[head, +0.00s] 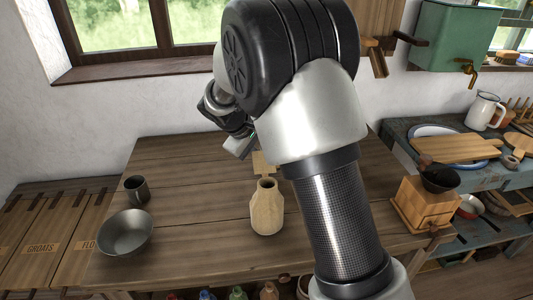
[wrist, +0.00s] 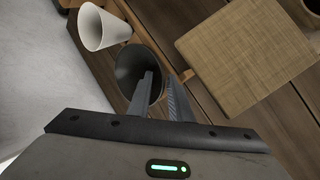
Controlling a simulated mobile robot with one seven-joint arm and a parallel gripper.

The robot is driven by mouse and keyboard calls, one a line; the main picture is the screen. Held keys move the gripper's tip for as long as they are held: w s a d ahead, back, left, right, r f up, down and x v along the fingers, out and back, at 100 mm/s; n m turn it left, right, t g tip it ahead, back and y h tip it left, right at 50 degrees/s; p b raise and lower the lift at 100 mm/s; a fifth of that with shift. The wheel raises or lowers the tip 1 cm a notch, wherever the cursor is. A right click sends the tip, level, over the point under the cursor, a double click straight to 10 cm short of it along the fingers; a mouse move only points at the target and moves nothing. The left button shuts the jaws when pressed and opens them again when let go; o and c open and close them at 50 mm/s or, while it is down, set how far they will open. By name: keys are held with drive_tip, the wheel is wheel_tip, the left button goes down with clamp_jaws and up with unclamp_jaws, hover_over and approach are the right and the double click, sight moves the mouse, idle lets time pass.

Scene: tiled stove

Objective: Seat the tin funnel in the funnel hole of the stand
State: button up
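A grey metal funnel (wrist: 126,67) with a dark, wide mouth is in the wrist view, just ahead of my gripper (wrist: 161,77). The gripper's two fingers are apart. One finger overlaps the funnel's mouth and the other lies just outside its right rim; contact is unclear. A narrow wooden bar (wrist: 183,75), perhaps part of the stand, runs beside the funnel. No funnel hole can be made out. In the head view my gripper (head: 241,147) is over the back of the table, and my arm hides the funnel.
A white tapered vessel (wrist: 103,27) is beside the funnel. A square wooden piece (wrist: 243,62) lies to the right. On the table (head: 190,215) are a wooden bottle (head: 267,210), a metal bowl (head: 126,233) and a dark mug (head: 137,190). A wooden grinder (head: 424,205) stands at the right.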

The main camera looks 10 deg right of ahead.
drive_tip(key=shift+o, duration=0.2)
drive_tip(key=shift+r, duration=0.1)
drive_tip(key=p+v, duration=0.3)
drive_tip(key=v, duration=1.4)
drive_tip(key=shift+a+r, duration=0.1)
drive_tip(key=shift+r, duration=0.05)
drive_tip(key=s+d+r+m+t+y, duration=0.1)
drive_tip(key=s+d+m+y, duration=0.4)
drive_tip(key=s, duration=0.8)
drive_tip(key=s+d+r+m+t+y, duration=0.1)
drive_tip(key=s+d+r+m, duration=0.15)
drive_tip(key=s+d, duration=0.8)
drive_tip(key=s+a+r+p, duration=0.1)
drive_tip(key=a+r+p, duration=0.1)
drive_tip(key=r+p, duration=0.6)
drive_tip(key=s+a+r+p, duration=0.2)
drive_tip(key=r+p, duration=0.6)
drive_tip(key=p, duration=0.1)
